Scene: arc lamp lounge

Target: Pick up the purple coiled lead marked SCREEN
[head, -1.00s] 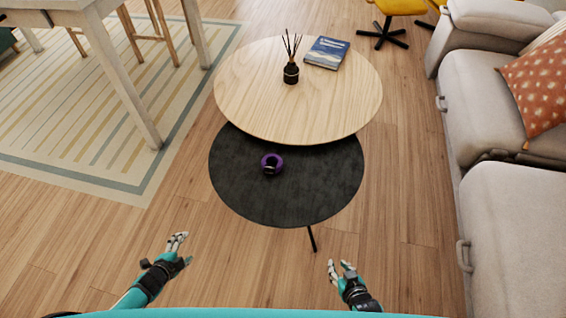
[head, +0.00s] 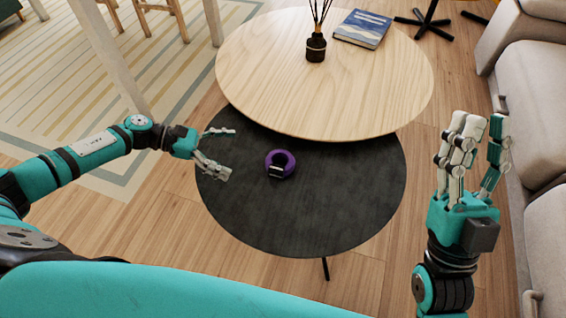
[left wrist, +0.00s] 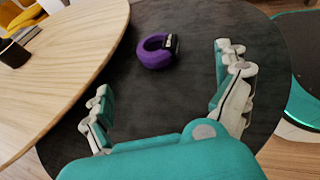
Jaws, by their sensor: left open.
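The purple coiled lead (head: 284,160) lies on the low black round table (head: 300,220), left of its middle. It has a dark band with a pale label, too small to read. The lead also shows in the left wrist view (left wrist: 154,52), beyond the fingers. My left gripper (head: 228,153) is open and empty, over the left part of the black table, just left of the lead. In the left wrist view its fingers (left wrist: 160,82) are spread wide, with the lead ahead of the gap. My right gripper (head: 478,132) is raised at the right, with its fingers apart and empty, away from the lead.
A higher light-wood round table (head: 330,100) overlaps the black table's far side. It carries a dark reed diffuser (head: 316,47) and a blue book (head: 363,28). A grey sofa (head: 545,75) stands at the right. The black table is otherwise clear.

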